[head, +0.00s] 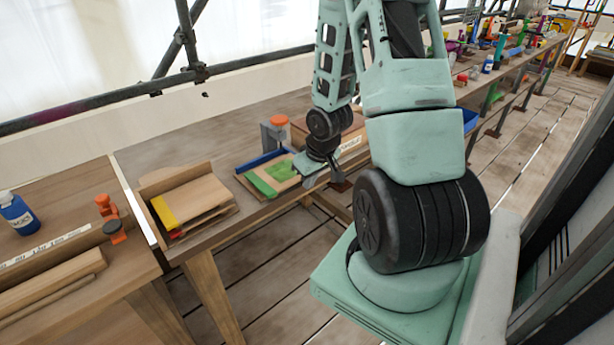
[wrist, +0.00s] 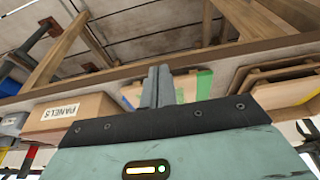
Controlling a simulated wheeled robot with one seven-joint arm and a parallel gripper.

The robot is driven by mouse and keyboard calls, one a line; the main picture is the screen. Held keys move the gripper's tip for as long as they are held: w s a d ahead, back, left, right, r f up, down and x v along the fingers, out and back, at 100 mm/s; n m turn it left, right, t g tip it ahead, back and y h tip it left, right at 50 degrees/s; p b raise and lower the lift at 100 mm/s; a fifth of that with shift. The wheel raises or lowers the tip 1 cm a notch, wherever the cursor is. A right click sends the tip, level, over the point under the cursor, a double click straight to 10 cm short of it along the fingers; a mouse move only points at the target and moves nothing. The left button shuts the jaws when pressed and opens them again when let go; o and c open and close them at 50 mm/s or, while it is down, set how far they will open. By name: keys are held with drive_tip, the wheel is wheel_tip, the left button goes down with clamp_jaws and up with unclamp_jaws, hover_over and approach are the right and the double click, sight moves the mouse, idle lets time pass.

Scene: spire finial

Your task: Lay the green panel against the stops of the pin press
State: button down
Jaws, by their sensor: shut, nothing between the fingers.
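The pin press (head: 262,160) is on the bench, with a blue stop along its back edge and a grey post with an orange knob behind. A panel with green areas (head: 259,184) lies on it; I cannot tell whether it touches the stops. Its green part shows in the wrist view (wrist: 204,84), just right of the fingers. My gripper (head: 310,180) is at the right side of the press. In the wrist view my gripper (wrist: 158,72) is shut and empty, its fingers partly hiding the press area.
A wooden tray (head: 160,182) with a yellow-ended board stands left of the press. A box labelled PANELS (wrist: 65,113) stands on the other side. A blue bottle (head: 15,213) and orange-topped fittings (head: 108,208) are on the far-left bench. Scaffold poles run behind.

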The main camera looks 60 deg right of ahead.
sight(281, 176)
drive_tip(key=shift+w+d+f+p, duration=0.25)
drive_tip(key=shift+w+f, duration=0.6)
drive_tip(key=shift+w, duration=0.05)
drive_tip(key=shift+w+d+f+p, duration=0.2)
drive_tip(key=shift+w+f, duration=0.7)
drive_tip(key=shift+w+d+f+p, duration=0.25)
drive_tip(key=shift+w+f, duration=0.6)
drive_tip(key=shift+w, duration=0.05)
